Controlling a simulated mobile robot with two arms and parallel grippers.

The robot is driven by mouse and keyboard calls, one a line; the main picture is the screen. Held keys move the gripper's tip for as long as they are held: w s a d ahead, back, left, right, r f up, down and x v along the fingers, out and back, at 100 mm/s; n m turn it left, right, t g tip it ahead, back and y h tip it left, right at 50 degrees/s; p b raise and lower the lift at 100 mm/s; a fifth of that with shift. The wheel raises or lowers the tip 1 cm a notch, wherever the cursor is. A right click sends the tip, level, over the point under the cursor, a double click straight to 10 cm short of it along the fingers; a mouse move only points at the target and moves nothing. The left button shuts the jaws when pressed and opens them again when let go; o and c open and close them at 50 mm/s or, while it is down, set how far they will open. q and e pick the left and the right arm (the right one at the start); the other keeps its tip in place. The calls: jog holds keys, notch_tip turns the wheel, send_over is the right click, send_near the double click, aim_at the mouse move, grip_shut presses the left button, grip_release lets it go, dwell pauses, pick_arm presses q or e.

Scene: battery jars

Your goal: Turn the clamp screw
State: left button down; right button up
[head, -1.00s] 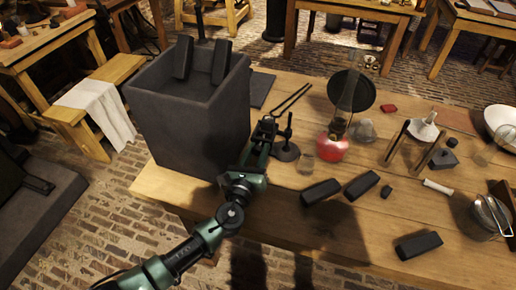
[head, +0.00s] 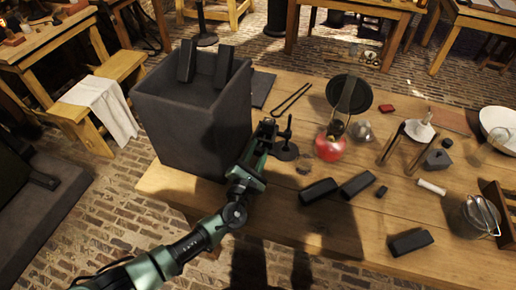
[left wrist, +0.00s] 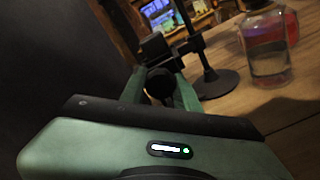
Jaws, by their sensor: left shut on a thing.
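A small black stand (head: 286,153) with a round base and thin upright rod stands on the wooden table beside the large dark box. My left gripper (head: 268,128) reaches in from the front left, next to this rod. In the left wrist view, the green fingers are shut on a dark round knob, the clamp screw (left wrist: 158,82), with a black clamp block (left wrist: 153,47) just beyond it. The stand's rod and base (left wrist: 213,83) show to the right. The knob's turn angle cannot be told. My right gripper is in neither view.
The tall dark box (head: 192,130) stands close left of my gripper. A red-filled flask (head: 331,148), a clear jar (left wrist: 267,50) and several dark blocks are to the right. A dark forked tool (head: 291,97) lies behind the stand.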

pick_arm(q)
jog(key=shift+s+f+m+p, duration=0.15)
jog(key=shift+m+p, duration=0.25)
jog(key=shift+m, duration=0.8)
jog(key=c, duration=1)
grip_release()
jog(key=shift+c, duration=0.2)
jog(key=shift+a, duration=0.1)
jog(key=v, duration=0.7)
jog(key=shift+s+a, duration=0.1)
jog(key=shift+s, duration=0.15)
